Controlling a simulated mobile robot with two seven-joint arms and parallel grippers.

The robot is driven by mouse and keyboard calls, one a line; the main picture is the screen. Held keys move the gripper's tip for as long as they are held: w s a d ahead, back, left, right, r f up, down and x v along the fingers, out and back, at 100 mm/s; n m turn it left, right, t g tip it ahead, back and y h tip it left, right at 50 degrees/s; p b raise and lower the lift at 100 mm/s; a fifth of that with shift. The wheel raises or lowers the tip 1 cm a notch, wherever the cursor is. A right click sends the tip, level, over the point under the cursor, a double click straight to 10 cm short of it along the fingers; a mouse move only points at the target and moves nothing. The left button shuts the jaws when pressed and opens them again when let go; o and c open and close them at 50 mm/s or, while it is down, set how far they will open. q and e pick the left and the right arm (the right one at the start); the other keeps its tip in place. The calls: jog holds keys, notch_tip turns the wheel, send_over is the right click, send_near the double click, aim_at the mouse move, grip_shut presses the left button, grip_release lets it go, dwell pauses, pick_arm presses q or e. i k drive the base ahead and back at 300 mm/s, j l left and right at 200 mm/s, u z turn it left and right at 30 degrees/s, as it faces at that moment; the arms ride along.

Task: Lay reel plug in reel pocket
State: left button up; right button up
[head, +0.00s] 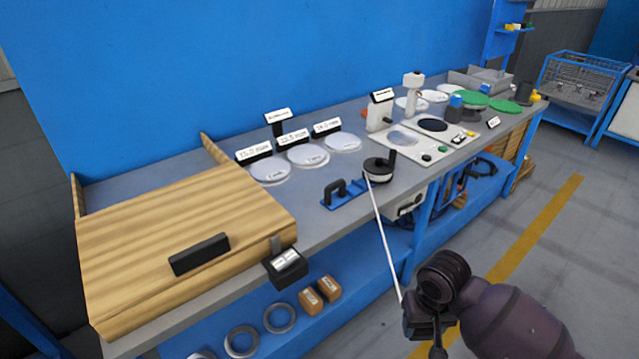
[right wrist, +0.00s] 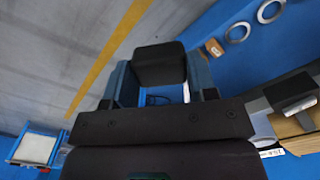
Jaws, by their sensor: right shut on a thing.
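My right gripper (head: 421,322) is at the lower right in the head view, out over the floor in front of the bench. In the right wrist view its two fingers are shut on a black block (right wrist: 160,64), which I take for the reel plug. A thin white line runs taut from my right gripper up to a black reel with a pale rim (head: 378,172), near the bench's front edge. I cannot tell for sure which part is the reel pocket; any opening in the reel is too small to see. My left gripper is not in view.
A blue fixture with a black handle (head: 343,193) stands left of the reel. A wooden board (head: 180,230) covers the bench's left end. Labelled clear dishes (head: 308,155) and a pale instrument plate (head: 420,142) lie behind. Metal rings (head: 279,318) rest on the lower shelf.

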aim_at(353, 190)
jog(key=i+l+u, duration=0.2)
jog(key=u, duration=0.2)
jog(key=i+l+u, duration=0.2)
jog(key=u, duration=0.15)
jog(key=i+l+u, duration=0.2)
jog(key=l, duration=0.15)
jog(key=l+u, duration=0.15)
jog(key=l, duration=0.15)
